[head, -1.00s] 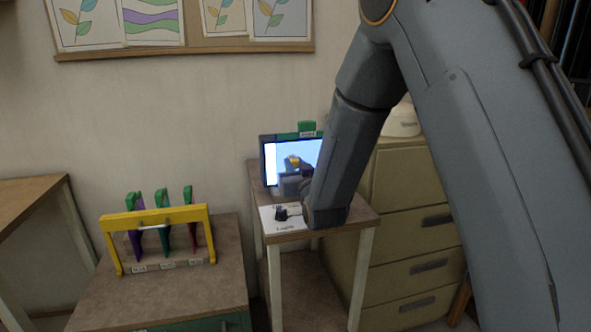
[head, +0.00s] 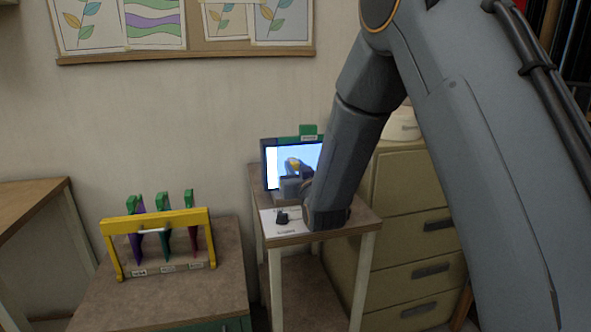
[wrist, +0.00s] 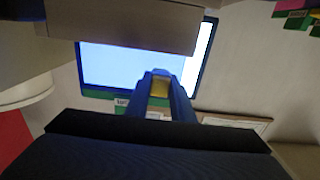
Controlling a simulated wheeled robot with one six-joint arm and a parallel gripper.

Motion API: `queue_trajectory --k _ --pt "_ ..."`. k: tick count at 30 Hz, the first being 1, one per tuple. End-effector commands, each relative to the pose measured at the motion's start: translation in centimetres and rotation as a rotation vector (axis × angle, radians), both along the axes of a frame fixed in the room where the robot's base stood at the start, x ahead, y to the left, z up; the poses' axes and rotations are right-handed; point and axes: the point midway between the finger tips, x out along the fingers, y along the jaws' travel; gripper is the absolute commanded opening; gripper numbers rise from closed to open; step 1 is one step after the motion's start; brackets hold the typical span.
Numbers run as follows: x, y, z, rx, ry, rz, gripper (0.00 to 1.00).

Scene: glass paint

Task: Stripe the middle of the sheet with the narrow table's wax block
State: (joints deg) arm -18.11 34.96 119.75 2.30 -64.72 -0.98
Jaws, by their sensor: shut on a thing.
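The lit sheet, pale blue and white in a dark frame, stands upright on the narrow table (head: 345,222); its left part (head: 270,160) shows beside my arm. It also shows in the wrist view (wrist: 110,65). My gripper (head: 292,172) is in front of the sheet, and in the wrist view its blue fingers (wrist: 160,76) are shut on a yellow block, the wax block (wrist: 159,88). Whether the wax touches the sheet, I cannot tell. No stripe is clear on the visible part. My forearm hides the sheet's right side in the head view.
A white labelled card (head: 290,229) with a small dark object (head: 282,217) lies on the narrow table. A yellow-barred rack (head: 112,226) stands at left on a low cabinet. A drawer cabinet (head: 405,247) is close at right.

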Motion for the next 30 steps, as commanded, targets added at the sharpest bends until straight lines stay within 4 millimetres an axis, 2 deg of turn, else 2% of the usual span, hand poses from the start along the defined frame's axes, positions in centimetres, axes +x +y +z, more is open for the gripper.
queue_trajectory --k 21,30 --pt "1.1 0.3 0.0 0.0 -0.001 0.0 0.0" --pt "1.5 -1.4 0.0 0.0 -0.001 -0.002 0.0"
